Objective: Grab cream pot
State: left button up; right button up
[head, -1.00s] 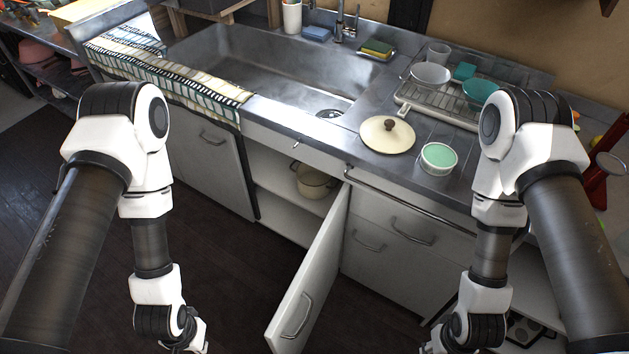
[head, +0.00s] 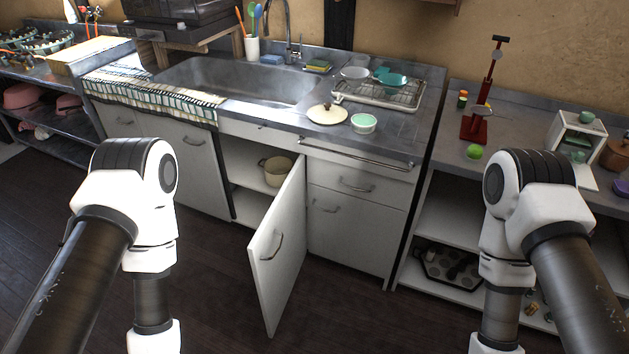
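The cream pot (head: 275,172) sits on a shelf inside the cupboard under the sink. The cupboard door (head: 283,247) stands open, and its upper edge overlaps the right side of the pot.
The open door juts out to the right of the cupboard opening. Dark floor in front is clear. A green-and-white bowl (head: 363,123) and a dish rack (head: 381,93) stand on the counter. A side table with shelves (head: 450,222) is at the right.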

aim_at(276, 168)
jog(key=i+j+z, duration=0.15)
jog(key=j+z, duration=0.15)
jog(key=z, duration=0.15)
jog(key=i+j+z, duration=0.1)
jog(key=j+z, duration=1.05)
jog(key=z, duration=0.15)
jog(key=k+j, duration=0.1)
jog(key=j, duration=1.3)
jog(key=k+j, duration=0.15)
jog(key=j, duration=0.55)
